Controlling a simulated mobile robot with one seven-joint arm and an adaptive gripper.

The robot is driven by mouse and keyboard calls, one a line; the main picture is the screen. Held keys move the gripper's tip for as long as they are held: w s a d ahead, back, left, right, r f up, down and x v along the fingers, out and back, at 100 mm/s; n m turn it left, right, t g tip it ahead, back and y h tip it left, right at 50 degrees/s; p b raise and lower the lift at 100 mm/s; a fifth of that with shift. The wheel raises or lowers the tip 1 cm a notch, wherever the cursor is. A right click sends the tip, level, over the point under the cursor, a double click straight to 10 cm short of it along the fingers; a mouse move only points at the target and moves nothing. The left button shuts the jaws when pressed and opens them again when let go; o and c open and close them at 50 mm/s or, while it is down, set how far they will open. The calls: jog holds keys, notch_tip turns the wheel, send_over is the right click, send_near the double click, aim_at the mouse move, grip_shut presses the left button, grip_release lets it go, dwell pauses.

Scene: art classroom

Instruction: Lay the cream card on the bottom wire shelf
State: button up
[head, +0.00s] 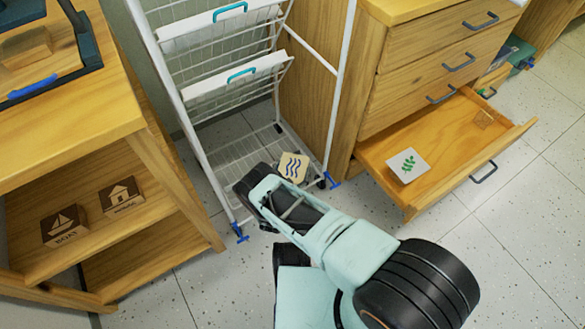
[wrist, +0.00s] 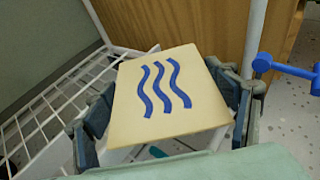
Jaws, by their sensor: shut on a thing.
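The cream card (head: 293,167) with blue wavy lines is in my gripper, just above or at the front right of the bottom wire shelf (head: 233,158). In the wrist view the cream card (wrist: 170,97) lies face up between the fingers of my gripper (wrist: 165,125), which are shut on its left and right sides. The wire shelf (wrist: 55,107) shows to the left of the card and partly behind it. I cannot tell whether the card touches the wires. My arm hides the front part of the shelf in the head view.
A white rack post (head: 340,90) with a blue foot stands right of the card. Tilted upper shelves (head: 235,83) with teal handles hang above. An open drawer (head: 440,150) at the right holds a white card (head: 408,165) with a green leaf. A wooden shelf unit (head: 165,160) stands at the left.

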jog(key=o, duration=0.6)
jog(key=shift+r, duration=0.25)
jog(key=p+v, duration=0.4)
jog(key=v, duration=0.8)
jog(key=shift+f, duration=0.1)
